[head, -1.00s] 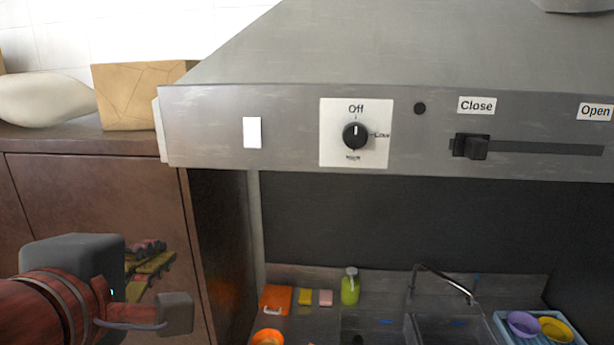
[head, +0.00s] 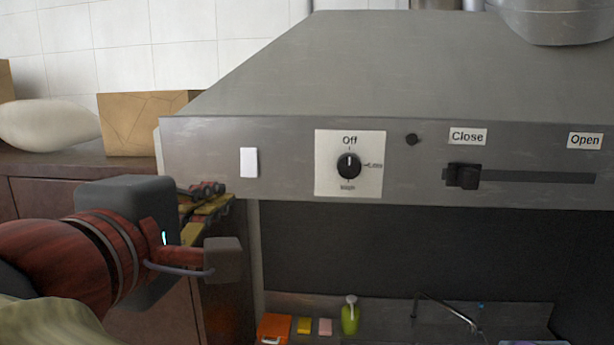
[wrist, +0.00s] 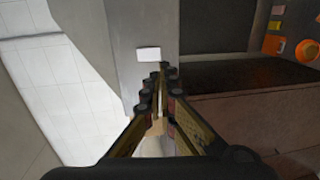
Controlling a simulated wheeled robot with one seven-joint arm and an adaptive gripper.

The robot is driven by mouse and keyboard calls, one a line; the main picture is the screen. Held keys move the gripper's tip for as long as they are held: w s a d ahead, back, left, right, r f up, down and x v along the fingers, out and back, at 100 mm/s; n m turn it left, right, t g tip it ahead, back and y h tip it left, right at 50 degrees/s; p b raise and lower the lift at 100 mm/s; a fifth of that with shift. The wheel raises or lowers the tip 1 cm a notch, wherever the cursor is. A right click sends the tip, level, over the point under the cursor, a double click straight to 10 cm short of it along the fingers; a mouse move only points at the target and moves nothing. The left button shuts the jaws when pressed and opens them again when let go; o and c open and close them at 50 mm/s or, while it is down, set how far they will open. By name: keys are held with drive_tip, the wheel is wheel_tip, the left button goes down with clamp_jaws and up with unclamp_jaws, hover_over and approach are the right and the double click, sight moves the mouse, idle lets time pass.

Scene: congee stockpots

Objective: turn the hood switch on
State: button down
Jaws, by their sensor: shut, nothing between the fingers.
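The range hood (head: 215,185) has a grey metal front panel. On it is a plain white rectangular switch (head: 249,163), left of a black knob (head: 348,166) on a white plate whose pointer is at Off. A black slider (head: 462,176) sits at the Close end of its slot, far from Open. My gripper (head: 222,188) is below and left of the white switch, in front of the hood's left end. In the wrist view the closed fingers (wrist: 160,70) point toward the white switch (wrist: 148,54), with nothing between them. Whether the tips touch the panel is unclear.
A brown box (head: 148,122) and a pale sack (head: 45,125) stand on the cabinet left of the hood. Below the hood are a green bottle (head: 350,316), sponges and a sink tap (head: 445,312). The hood's lower edge overhangs this area.

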sight(249, 177)
drive_tip(key=w+p, duration=0.1)
drive_tip(key=w, duration=0.3)
drive_tip(key=w+f+p, duration=0.1)
drive_tip(key=w, duration=0.3)
drive_tip(key=w+d+p, duration=0.1)
drive_tip(key=w, duration=0.3)
drive_tip(key=shift+f+p, duration=0.2)
drive_tip(key=shift+p, duration=0.1)
drive_tip(key=shift+f+b, duration=0.2)
drive_tip(key=shift+b, duration=0.25)
drive_tip(key=shift+w+f+t+b, duration=0.2)
drive_tip(key=shift+f+t+b, duration=0.1)
drive_tip(key=shift+b, duration=0.8)
drive_tip(key=shift+w+b, duration=0.2)
drive_tip(key=shift+b, duration=0.85)
drive_tip(key=shift+r+p, duration=0.3)
drive_tip(key=shift+p, duration=0.15)
